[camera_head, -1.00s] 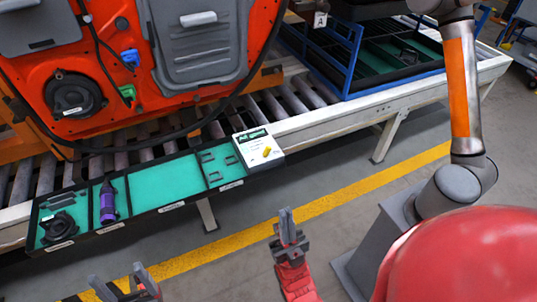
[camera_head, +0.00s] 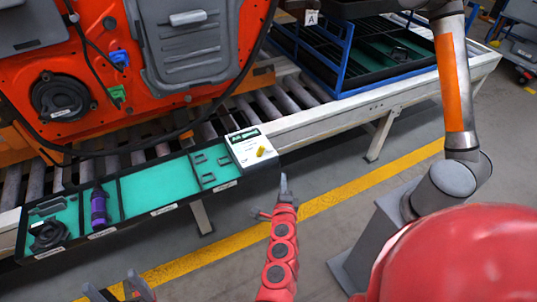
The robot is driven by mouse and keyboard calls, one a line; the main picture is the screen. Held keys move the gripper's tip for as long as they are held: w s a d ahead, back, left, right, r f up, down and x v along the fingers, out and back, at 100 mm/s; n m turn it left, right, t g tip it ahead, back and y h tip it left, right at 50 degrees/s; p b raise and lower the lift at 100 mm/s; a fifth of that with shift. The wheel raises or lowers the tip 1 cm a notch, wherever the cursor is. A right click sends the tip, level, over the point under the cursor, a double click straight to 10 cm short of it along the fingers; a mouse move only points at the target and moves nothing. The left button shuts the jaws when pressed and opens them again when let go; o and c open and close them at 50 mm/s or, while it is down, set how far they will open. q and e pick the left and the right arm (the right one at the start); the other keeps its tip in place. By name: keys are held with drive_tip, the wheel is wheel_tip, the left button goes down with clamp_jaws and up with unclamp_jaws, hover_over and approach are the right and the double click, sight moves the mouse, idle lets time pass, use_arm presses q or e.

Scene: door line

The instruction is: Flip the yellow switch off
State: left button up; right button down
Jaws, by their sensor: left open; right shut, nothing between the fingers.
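The yellow switch (camera_head: 262,152) sits on top of a white box (camera_head: 240,146) at the right end of the parts tray, on the conveyor's near edge. Its lever lies at a slant on the box's face. My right gripper (camera_head: 283,182) is shut and empty, at the end of my red arm. In the picture its tip is just below and right of the switch, with a visible gap. My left gripper (camera_head: 120,291) is open and empty at the bottom left edge, partly cut off, far from the switch.
A black tray with green lining (camera_head: 160,184) holds a purple tool (camera_head: 99,207) and a black round part (camera_head: 48,233). An orange door (camera_head: 190,60) hangs behind. A blue-framed rack (camera_head: 345,60) stands right. A grey robot arm (camera_head: 455,90) is at right.

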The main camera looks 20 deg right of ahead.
sight(268, 158)
drive_tip(key=w+a+r+y, duration=0.1)
drive_tip(key=w+a+r+m+t+y, duration=0.1)
drive_tip(key=shift+w+a+r+y, duration=0.2)
drive_tip(key=shift+r+y, duration=0.1)
drive_tip(key=shift+y, duration=0.1)
drive_tip(key=x, duration=1)
drive_tip(key=shift+r, duration=0.2)
drive_tip(key=shift+t+b, duration=0.3)
drive_tip(key=shift+b, duration=0.05)
